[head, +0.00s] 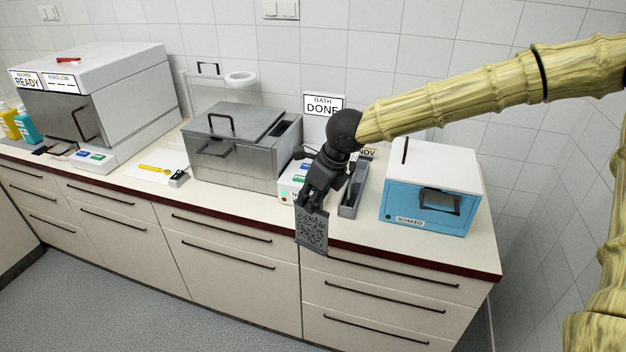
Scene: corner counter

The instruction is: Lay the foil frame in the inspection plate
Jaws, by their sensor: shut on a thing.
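My gripper (315,198) is in front of the counter's middle and points downward. It is shut on a flat grey panel with a speckled pattern, which I take to be the foil frame (312,232). The foil frame hangs upright in front of the counter's front edge, over the drawers. Which thing is the inspection plate I cannot tell for sure; a flat white plate (142,162) with a yellow tool on it lies on the counter, left of the metal bath. My gripper is well to the right of that plate.
The metal bath (225,165) with a lid stands left of my gripper. A grey open holder (348,208) and a blue box marked SOAKED (400,205) stand to the right. A grey-white machine (125,95) and bottles (27,125) are at the far left.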

